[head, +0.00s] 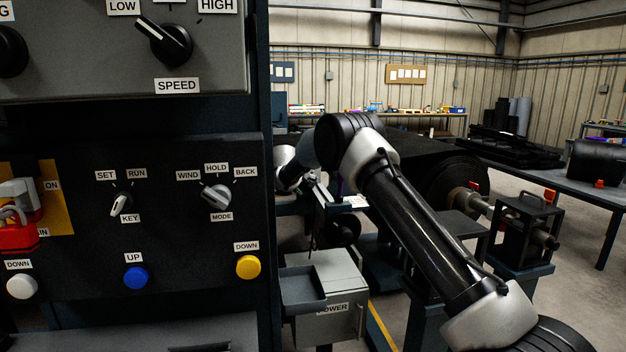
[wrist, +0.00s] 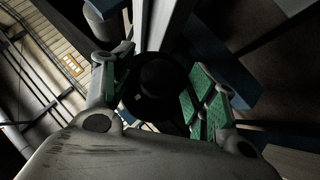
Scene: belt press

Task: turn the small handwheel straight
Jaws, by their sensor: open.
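My gripper (wrist: 158,88) is open in the wrist view, its green-padded fingers spread to left and right. Between and beyond the fingers is a dark round thing (wrist: 162,72), which looks like the small handwheel, with a small pale mark on it. It is too dark to tell its angle or whether a finger touches it. In the head view my arm reaches away behind the control panel's right edge, and I cannot make out my gripper's fingers or the handwheel clearly there.
The control panel (head: 150,268) with knobs and buttons fills the left of the head view. A grey box (head: 335,290) stands low beside it. A large dark roll (head: 440,170) lies behind my arm. A table (head: 600,190) stands at right, with open floor before it.

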